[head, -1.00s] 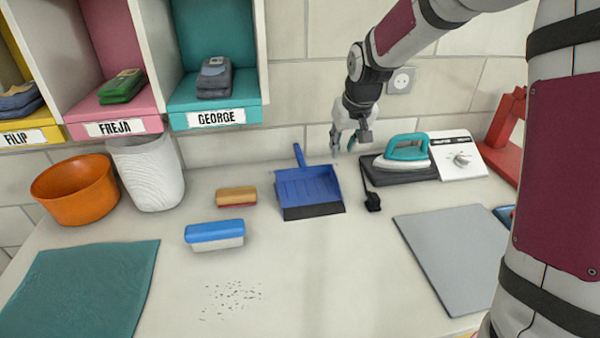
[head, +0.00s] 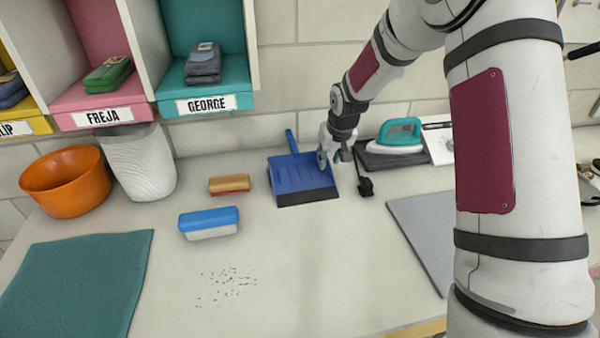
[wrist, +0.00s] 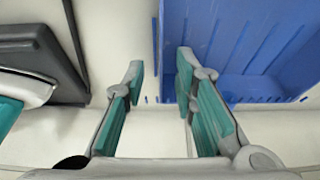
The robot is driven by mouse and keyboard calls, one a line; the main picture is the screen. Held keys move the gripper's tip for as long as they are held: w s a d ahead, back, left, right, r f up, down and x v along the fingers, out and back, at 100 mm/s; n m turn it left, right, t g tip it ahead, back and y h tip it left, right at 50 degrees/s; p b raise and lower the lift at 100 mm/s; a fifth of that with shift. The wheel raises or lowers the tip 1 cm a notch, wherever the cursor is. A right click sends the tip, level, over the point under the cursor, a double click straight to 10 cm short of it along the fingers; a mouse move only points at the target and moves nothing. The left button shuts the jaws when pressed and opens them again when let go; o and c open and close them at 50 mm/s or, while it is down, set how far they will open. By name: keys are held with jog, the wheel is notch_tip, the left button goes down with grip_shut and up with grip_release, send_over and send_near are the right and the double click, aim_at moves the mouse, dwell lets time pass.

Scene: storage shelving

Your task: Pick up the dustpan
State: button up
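The blue dustpan (head: 299,176) lies on the table in the head view, its handle pointing back toward the wall and its dark lip facing front. My gripper (head: 333,160) is at the dustpan's right side. In the wrist view the dustpan (wrist: 240,45) fills the upper right. My gripper (wrist: 160,75) is open there, with two teal-padded fingers apart. One fingertip overlaps the dustpan's side edge and the other is over bare table. Nothing is held between the fingers. Whether the fingers touch the dustpan I cannot tell.
A teal iron (head: 399,136) on a dark pad stands right of my gripper. A wooden brush (head: 229,184) and a blue-topped brush (head: 208,222) are left of the dustpan. Dark crumbs (head: 226,286) lie in front.

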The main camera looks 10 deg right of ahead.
jog(key=shift+w+f, duration=0.3)
jog(key=shift+f, duration=0.35)
grip_shut()
jog(key=shift+r, duration=0.2)
